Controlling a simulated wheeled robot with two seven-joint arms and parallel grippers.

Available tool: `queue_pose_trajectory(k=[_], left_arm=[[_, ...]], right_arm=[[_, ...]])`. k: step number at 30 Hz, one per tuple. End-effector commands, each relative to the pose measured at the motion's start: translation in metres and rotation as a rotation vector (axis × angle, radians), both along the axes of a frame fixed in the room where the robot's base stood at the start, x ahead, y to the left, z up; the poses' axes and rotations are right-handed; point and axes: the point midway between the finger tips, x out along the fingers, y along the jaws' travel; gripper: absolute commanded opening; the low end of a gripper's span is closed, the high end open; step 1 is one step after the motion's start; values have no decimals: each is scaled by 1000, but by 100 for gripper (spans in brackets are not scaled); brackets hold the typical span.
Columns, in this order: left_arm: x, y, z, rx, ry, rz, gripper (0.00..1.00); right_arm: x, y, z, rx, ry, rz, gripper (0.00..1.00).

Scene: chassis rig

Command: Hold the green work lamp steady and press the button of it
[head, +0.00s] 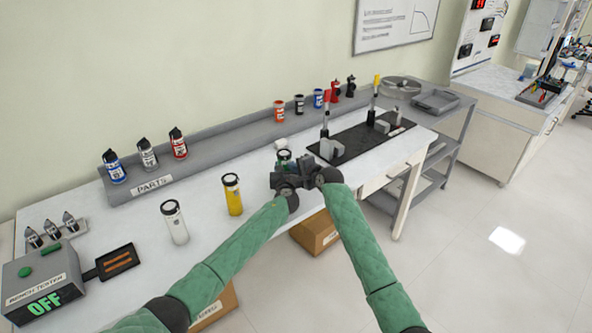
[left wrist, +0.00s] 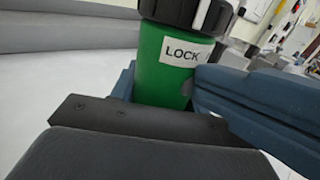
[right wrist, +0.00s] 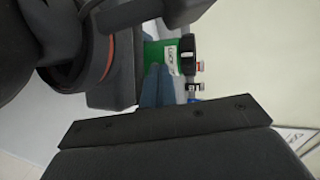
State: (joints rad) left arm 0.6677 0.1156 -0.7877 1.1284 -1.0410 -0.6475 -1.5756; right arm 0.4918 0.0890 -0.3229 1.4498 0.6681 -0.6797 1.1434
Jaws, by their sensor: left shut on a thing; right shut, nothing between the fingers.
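The green work lamp is a green cylinder with a black ribbed cap and a white LOCK label. In the head view its top (head: 284,156) shows just behind my grippers. In the left wrist view the lamp (left wrist: 165,68) stands between the blue fingers of my left gripper (left wrist: 160,92), which is shut on its body. My right gripper (right wrist: 158,72) is shut and empty, with its blue fingertips close beside the lamp (right wrist: 155,52) in the right wrist view. I cannot tell whether they touch it. The button cannot be made out.
A yellow lamp (head: 233,195) and a white lamp (head: 174,222) stand to the left on the bench (head: 140,215). A grey parts shelf (head: 235,143) runs behind. A black mat (head: 350,147) with fixtures lies to the right.

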Motion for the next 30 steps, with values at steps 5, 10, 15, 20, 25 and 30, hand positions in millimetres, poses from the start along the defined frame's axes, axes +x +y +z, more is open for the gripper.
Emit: queue_pose_trajectory(k=[5,10,15,20,25,30], left_arm=[[-4,-8,-2,-1,1,-11,14],[-4,-10,-2,-1,1,-12,14],[-4,-8,-3,-1,2,-11,14],[-3,-6,-3,-1,2,-8,14],[-2,-5,-3,0,2,-7,14],[-2,-4,-3,0,2,-5,14]], right_arm=[[-1,2,-2,-1,3,2,0],[-5,-1,-3,-1,3,3,0],[-24,-15,-3,-1,3,2,0],[-49,-34,4,-1,0,0,0],[-75,-52,14,0,0,-1,0],[-96,-67,23,-1,-1,-1,0]])
